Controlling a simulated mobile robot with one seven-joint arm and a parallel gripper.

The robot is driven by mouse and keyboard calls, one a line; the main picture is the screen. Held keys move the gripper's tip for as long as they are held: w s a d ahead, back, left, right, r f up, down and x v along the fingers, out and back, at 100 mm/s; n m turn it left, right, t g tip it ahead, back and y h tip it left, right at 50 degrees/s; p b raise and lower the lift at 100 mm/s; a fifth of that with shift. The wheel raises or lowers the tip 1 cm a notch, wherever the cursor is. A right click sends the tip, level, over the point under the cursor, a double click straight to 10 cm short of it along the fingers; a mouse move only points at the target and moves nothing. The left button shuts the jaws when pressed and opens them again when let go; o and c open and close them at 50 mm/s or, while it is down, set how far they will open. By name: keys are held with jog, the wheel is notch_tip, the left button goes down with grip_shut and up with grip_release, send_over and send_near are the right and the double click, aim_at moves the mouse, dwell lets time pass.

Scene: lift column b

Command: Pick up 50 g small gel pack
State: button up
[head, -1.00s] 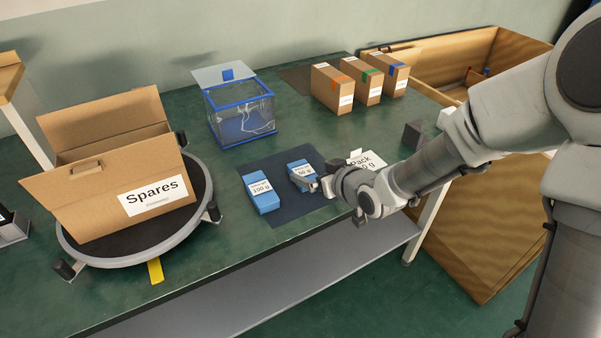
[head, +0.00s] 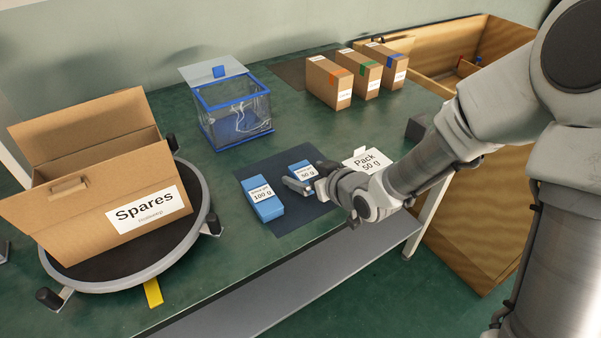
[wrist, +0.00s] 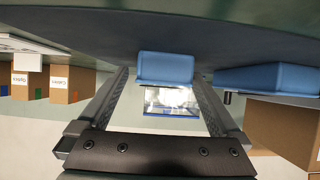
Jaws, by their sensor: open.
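The 50 g gel pack (head: 302,169) is a small blue block with a white label, lying on a dark mat (head: 283,217). In the wrist view the small blue pack (wrist: 165,68) shows ahead, in line with the space between my two fingers. My gripper (head: 297,186) is open at the near side of this pack, low over the mat; part of the pack is hidden by it in the head view. I cannot tell whether a finger touches it. The 100 g pack (head: 262,200), larger and blue, lies left of it and shows at right in the wrist view (wrist: 266,79).
A clear blue-edged bin (head: 233,112) stands behind the mat. A "Pack 50 g" card (head: 366,160) is right of it. A "Spares" box (head: 98,205) sits on a turntable (head: 195,235) at left. Several cartons (head: 329,82) stand at the back; a dark block (head: 417,129) lies right.

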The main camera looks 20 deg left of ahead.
jog(key=shift+w+a+f, duration=0.1)
jog(key=shift+w+a, duration=0.1)
jog(key=c, duration=1.4)
